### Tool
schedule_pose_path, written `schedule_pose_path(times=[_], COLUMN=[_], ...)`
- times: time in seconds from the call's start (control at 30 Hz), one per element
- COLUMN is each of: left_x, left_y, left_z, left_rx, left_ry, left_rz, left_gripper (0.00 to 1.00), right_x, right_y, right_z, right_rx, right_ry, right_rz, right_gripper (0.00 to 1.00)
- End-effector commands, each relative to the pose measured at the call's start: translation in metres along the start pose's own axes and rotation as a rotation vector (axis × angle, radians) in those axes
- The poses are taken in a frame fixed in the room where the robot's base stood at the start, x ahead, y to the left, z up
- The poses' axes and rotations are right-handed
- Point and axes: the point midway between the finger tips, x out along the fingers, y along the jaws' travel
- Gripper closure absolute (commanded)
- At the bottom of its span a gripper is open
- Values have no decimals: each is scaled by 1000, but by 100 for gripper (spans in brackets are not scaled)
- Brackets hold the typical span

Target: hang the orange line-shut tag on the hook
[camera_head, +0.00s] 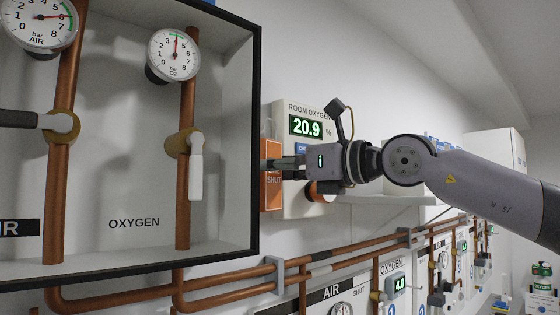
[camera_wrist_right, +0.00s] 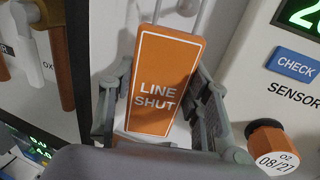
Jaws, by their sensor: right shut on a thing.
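The orange tag (camera_head: 271,192), lettered LINE SHUT, hangs upright beside the right outer edge of the cabinet in the head view. It fills the middle of the right wrist view (camera_wrist_right: 165,75), its face towards that camera. My right gripper (camera_head: 272,163) is shut on the tag, with a finger at each side of it. Two thin pale strands, perhaps a loop, rise from the tag's top and leave the wrist picture. I cannot make out the hook in either view. Whether the strands touch anything is hidden. My left gripper is not in view.
The open cabinet (camera_head: 256,110) with copper pipes, gauges and valve handles stands at left. The room oxygen monitor (camera_head: 297,120), reading 20.9, is on the wall close behind my right gripper. An orange-capped sensor (camera_wrist_right: 271,140) sits below it. Copper pipes (camera_head: 230,281) run beneath.

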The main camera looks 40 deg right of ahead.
Motion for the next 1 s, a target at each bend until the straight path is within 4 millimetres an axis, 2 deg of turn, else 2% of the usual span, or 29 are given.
schedule_pose_path(times=[0.53,1.0], left_x=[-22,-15], left_y=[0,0], left_z=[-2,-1], left_rx=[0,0], left_ry=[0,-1], left_rz=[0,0], left_gripper=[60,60], right_x=[32,43], right_y=[-9,-12], right_z=[0,-11], right_rx=[0,0], right_ry=[0,-1], right_rz=[0,0], right_gripper=[89,89])
